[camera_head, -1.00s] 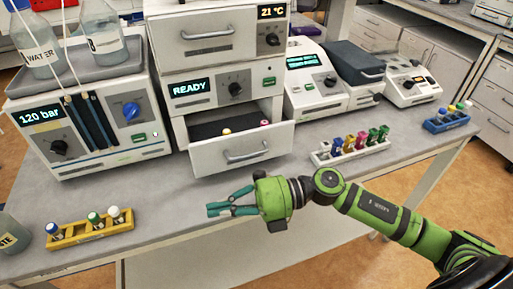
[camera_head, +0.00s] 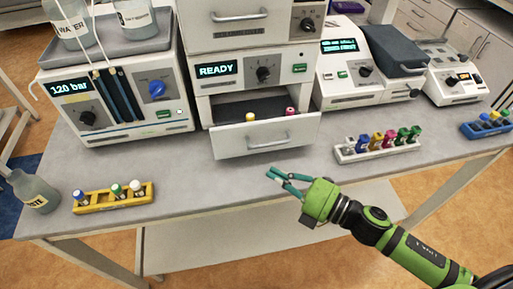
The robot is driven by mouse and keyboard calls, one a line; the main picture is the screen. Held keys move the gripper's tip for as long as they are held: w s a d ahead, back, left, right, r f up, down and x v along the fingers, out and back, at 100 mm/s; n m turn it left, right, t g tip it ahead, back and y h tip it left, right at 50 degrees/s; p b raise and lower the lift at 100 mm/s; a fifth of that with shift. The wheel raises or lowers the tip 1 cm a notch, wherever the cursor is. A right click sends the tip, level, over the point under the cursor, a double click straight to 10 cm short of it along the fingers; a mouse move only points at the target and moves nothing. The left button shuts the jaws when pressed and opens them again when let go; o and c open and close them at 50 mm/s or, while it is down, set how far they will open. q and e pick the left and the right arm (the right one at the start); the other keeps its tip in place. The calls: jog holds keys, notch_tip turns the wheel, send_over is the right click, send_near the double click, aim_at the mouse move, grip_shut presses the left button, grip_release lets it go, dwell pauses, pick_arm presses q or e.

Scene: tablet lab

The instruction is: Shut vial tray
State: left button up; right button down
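The vial tray (camera_head: 228,142) is a white drawer with a grey bar handle (camera_head: 267,140), in the lower part of the instrument with the READY display (camera_head: 216,70). It is pulled out, and a yellow-capped vial (camera_head: 250,117) and a red-capped vial (camera_head: 290,111) show inside. My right gripper (camera_head: 277,175), green with teal fingers, is in front of and below the tray's front, near the bench's front edge. Its fingers are apart with nothing between them, and it does not touch the handle. My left gripper is not in view.
A yellow rack (camera_head: 90,204) with vials and a bottle (camera_head: 36,190) stand at the left. A white rack (camera_head: 376,152) with several coloured vials is right of the tray. The pump unit (camera_head: 120,120) stands left. Bench between yellow rack and tray is clear.

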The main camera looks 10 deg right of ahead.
aim_at(240, 145)
jog(key=x, duration=0.1)
jog(key=p+x, duration=0.1)
jog(key=x, duration=0.3)
jog(key=shift+r+p, duration=0.25)
jog(key=shift+p, duration=0.15)
jog(key=w, duration=0.1)
jog(key=w+p, duration=0.1)
jog(key=w, duration=0.1)
jog(key=shift+w+a+f, duration=0.1)
jog(key=shift+w+f, duration=0.05)
jog(key=shift+f, duration=0.05)
jog(key=shift+w, duration=0.4)
